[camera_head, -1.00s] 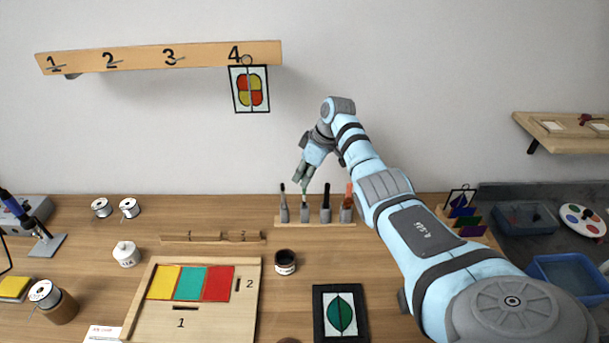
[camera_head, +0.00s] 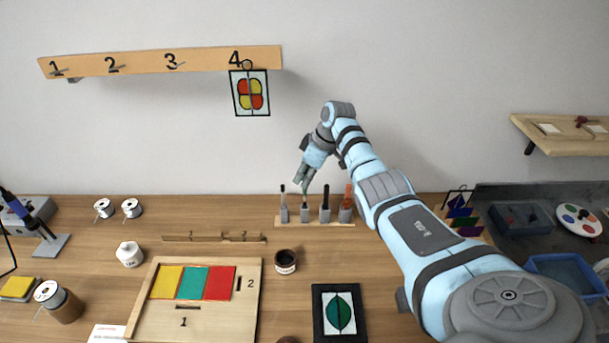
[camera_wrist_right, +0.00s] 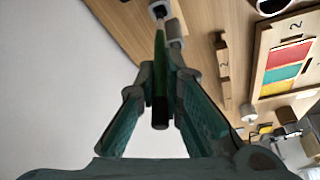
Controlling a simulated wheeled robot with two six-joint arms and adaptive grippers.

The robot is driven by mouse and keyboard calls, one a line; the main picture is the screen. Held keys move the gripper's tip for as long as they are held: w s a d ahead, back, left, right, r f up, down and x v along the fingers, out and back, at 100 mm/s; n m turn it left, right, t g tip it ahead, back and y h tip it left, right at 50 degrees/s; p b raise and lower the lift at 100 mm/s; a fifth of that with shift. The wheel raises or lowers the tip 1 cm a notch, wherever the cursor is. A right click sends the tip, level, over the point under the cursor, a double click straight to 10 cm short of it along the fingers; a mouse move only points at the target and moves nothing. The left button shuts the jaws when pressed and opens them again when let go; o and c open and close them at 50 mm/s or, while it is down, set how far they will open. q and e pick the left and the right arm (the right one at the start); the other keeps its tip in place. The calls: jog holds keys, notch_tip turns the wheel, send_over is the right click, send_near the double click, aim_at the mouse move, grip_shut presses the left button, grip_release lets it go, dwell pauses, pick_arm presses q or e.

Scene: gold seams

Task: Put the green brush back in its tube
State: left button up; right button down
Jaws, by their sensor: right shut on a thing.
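My right gripper (camera_head: 303,181) is shut on the green brush (camera_wrist_right: 160,80), above the tube rack at the back of the table. In the right wrist view the brush runs between the two fingers, its dark end towards the camera. In the head view a short green part of the brush (camera_head: 306,190) shows below the fingertips, right above a grey tube (camera_head: 305,214). I cannot tell whether its lower end is inside the tube. Other tubes in the wooden rack (camera_head: 290,223) hold a dark brush (camera_head: 283,192), a black one (camera_head: 326,194) and an orange-red one (camera_head: 348,194).
A dark jar (camera_head: 286,262) and a wooden strip (camera_head: 213,240) stand in front and to the left. A framed board (camera_head: 200,322) with coloured panes lies left. A stand of coloured glass (camera_head: 462,216) is right of the rack, behind my arm.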

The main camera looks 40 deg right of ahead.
aim_at(305, 195)
dwell(0.4)
jog(key=shift+p, duration=0.3)
jog(key=shift+f+b, duration=0.3)
jog(key=shift+f, duration=0.4)
jog(key=shift+r+p, duration=0.1)
jog(key=shift+p, duration=0.2)
dwell(0.5)
jog(key=shift+f+b, duration=1.25)
jog(key=shift+f, duration=0.6)
jog(key=shift+r, duration=0.1)
dwell(0.4)
jog(key=shift+f+b, duration=0.8)
jog(key=shift+f, duration=0.4)
